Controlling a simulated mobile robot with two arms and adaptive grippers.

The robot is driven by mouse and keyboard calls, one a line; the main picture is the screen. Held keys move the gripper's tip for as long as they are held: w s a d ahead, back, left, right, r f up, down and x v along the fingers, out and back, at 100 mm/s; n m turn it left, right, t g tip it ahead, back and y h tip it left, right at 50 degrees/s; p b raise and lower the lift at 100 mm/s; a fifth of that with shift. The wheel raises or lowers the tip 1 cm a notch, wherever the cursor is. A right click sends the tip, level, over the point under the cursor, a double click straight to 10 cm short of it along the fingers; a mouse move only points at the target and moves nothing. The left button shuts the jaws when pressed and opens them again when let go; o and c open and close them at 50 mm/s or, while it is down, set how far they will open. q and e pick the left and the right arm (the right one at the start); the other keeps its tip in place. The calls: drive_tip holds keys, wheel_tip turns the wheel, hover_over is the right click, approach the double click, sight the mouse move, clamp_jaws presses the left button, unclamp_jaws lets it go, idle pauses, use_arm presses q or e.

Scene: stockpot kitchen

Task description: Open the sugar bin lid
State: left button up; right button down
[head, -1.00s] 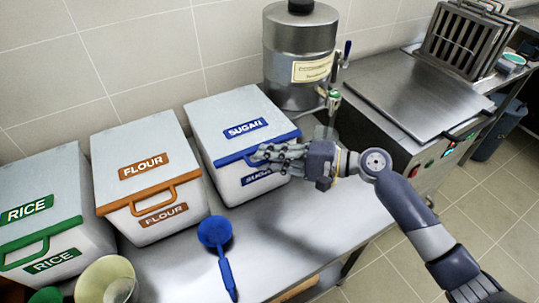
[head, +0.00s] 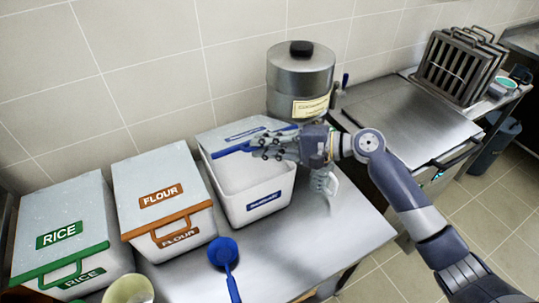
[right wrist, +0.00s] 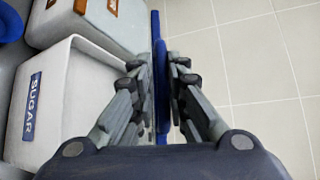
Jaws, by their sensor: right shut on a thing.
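The sugar bin (head: 262,196) is a white box with a blue label, standing on the steel counter at the right end of the row of bins. Its white lid with blue front edge (head: 232,148) is raised and tilted back, and the pale inside of the bin shows. My right gripper (head: 262,146) is shut on the blue edge of the lid, above the bin's opening. In the right wrist view the blue edge (right wrist: 161,75) runs between the fingers, and the bin (right wrist: 62,95) lies open at the left. My left gripper is not in view.
A flour bin (head: 150,180) and a rice bin (head: 65,215) stand to the left, both closed. A blue scoop (head: 223,252) lies on the counter (head: 300,255) in front. A steel canister (head: 300,75) stands behind right, near my right arm. The tiled wall is close behind.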

drive_tip(key=shift+w+a+r+p, duration=0.2)
drive_tip(key=shift+w+r, duration=0.2)
drive_tip(key=shift+r, duration=0.3)
drive_tip(key=shift+w+a+r+p, duration=0.1)
drive_tip(key=shift+w+r+p, duration=0.2)
drive_tip(key=shift+r, duration=0.35)
drive_tip(key=shift+w+a+r+p, duration=0.15)
drive_tip(key=shift+w+r, duration=0.3)
drive_tip(key=shift+r, duration=0.25)
drive_tip(key=c, duration=1.7)
unclamp_jaws()
drive_tip(key=shift+f, duration=0.15)
drive_tip(key=shift+w, duration=0.1)
drive_tip(key=v, duration=1.2)
drive_tip(key=shift+o, duration=0.6)
